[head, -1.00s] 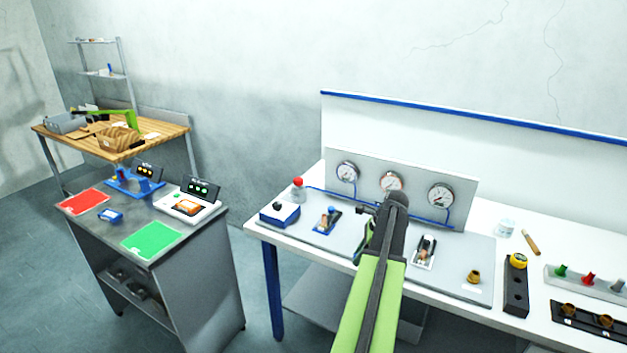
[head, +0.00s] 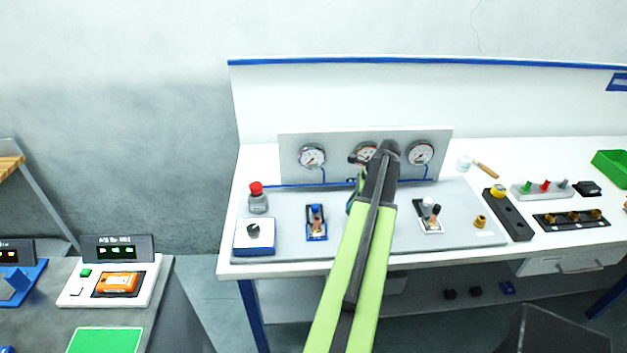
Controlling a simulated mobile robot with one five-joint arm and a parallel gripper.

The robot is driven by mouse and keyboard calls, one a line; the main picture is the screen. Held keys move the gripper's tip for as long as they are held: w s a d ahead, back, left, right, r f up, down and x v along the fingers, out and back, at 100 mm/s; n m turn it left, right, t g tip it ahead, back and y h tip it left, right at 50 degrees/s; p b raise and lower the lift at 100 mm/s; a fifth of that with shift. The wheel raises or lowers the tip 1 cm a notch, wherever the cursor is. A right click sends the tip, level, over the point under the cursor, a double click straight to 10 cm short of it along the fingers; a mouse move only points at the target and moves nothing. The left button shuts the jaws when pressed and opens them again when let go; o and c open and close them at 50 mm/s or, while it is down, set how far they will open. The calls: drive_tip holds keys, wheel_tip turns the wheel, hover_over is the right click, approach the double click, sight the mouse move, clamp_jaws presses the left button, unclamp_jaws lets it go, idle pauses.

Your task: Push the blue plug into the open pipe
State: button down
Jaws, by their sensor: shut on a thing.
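My arm reaches up the middle of the head view, over the bench. My gripper (head: 355,190) is mostly hidden behind the arm's dark upper joint. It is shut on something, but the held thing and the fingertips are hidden. The plug rack (head: 545,189) on the right shows green, red and grey plugs. A short brass pipe piece (head: 480,221) stands at the right end of the grey plate, to the right of my gripper. Whether it is open at the top is too small to tell.

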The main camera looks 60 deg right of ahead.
drive_tip(key=shift+w+a+r, duration=0.15)
drive_tip(key=shift+w+a, duration=0.15)
drive_tip(key=shift+w, duration=0.15)
drive_tip(key=shift+w+a+r, duration=0.15)
drive_tip(key=shift+w+a, duration=0.1)
drive_tip(key=shift+w, duration=0.2)
drive_tip(key=shift+d+f, duration=0.1)
drive_tip(key=shift+d, duration=0.1)
drive_tip(key=shift+s+a+r, duration=0.1)
drive_tip(key=shift+a+r, duration=0.1)
drive_tip(key=shift+r, duration=0.1)
drive_tip(key=w+a+r+p, duration=0.4)
drive_tip(key=a+r+p, duration=0.6)
drive_tip(key=shift+w+r+p, duration=0.15)
drive_tip(key=shift+p, duration=0.2)
drive_tip(key=shift+a, duration=0.1)
wheel_tip(320, 180, down, 6)
drive_tip(key=b, duration=0.5)
drive_tip(key=shift+r+b, duration=0.1)
drive_tip(key=shift+b, duration=0.3)
drive_tip(key=shift+f+b, duration=1.5)
